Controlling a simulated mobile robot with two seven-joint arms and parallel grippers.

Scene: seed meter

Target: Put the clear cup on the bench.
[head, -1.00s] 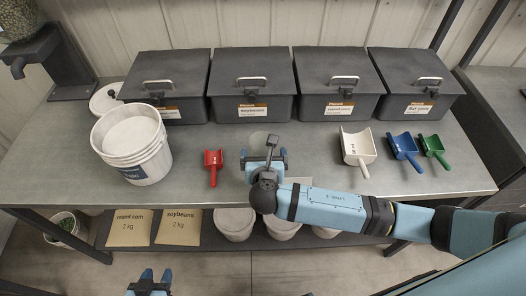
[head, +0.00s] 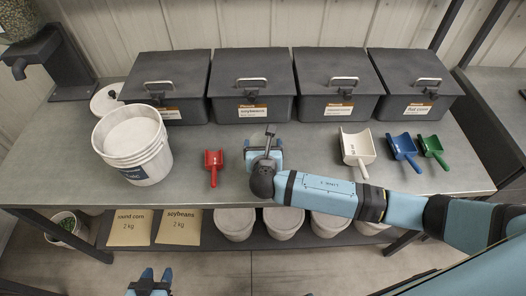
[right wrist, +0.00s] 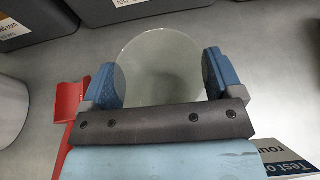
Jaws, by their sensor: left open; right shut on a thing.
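The clear cup (right wrist: 160,62) shows in the right wrist view between the blue fingers of my right gripper (right wrist: 160,82), which is shut on it. In the head view my right gripper (head: 263,156) is over the middle of the grey bench (head: 310,155), and the cup there is mostly hidden behind the gripper. I cannot tell whether the cup's base touches the bench. My left gripper (head: 149,283) is open and empty at the bottom of the head view, in front of the bench.
A red scoop (head: 213,166) lies left of my right gripper. A white bucket (head: 133,150) stands further left. White (head: 357,148), blue (head: 404,149) and green (head: 433,150) scoops lie at the right. Dark lidded bins line the back. A printed card (right wrist: 288,158) lies near the gripper.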

